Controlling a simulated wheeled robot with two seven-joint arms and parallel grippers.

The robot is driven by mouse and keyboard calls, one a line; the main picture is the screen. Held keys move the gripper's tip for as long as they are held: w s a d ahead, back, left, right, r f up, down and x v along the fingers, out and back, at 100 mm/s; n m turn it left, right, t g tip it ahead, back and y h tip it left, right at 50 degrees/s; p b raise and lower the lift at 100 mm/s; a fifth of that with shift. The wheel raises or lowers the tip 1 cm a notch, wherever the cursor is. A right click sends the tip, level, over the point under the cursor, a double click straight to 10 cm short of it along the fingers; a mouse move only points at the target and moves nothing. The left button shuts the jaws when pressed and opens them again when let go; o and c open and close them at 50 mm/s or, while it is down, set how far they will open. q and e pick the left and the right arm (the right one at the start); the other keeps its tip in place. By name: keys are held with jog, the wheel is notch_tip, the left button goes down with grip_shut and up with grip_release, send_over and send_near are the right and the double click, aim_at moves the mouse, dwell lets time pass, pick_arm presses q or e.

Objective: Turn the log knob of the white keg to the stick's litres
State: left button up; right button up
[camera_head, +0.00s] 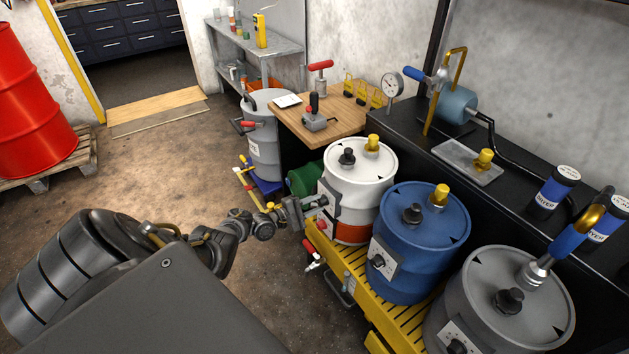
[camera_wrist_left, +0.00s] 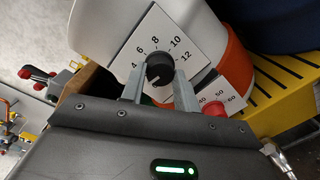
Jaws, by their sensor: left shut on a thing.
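The white keg (camera_head: 347,194), with an orange lower band, stands upright on the yellow slotted platform. My left gripper (camera_head: 306,213) is at its front left side. In the left wrist view, the gripper (camera_wrist_left: 159,84) is shut on the black log knob (camera_wrist_left: 160,67), one finger on each side. The knob sits on a white dial plate (camera_wrist_left: 190,42) with the numbers 4, 6, 8, 10 and 12. I cannot clearly tell which number the knob points to. I cannot make out a measuring stick or its reading. My right gripper is not in view.
A blue keg (camera_head: 410,255) and a grey keg (camera_head: 480,310) stand beside the white one on the yellow platform (camera_head: 343,262). In the wrist view, a red knob (camera_wrist_left: 214,108) sits close to the right finger. Open floor (camera_head: 150,185) lies to the left.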

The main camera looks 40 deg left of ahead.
pick_arm(q)
jog(key=o, duration=1)
jog(key=shift+s, duration=0.1)
jog(key=p+v, duration=0.1)
jog(key=v, duration=0.3)
jog(key=p, duration=0.1)
send_near(319, 202)
jog(key=v, duration=0.3)
jog(key=shift+f, duration=0.3)
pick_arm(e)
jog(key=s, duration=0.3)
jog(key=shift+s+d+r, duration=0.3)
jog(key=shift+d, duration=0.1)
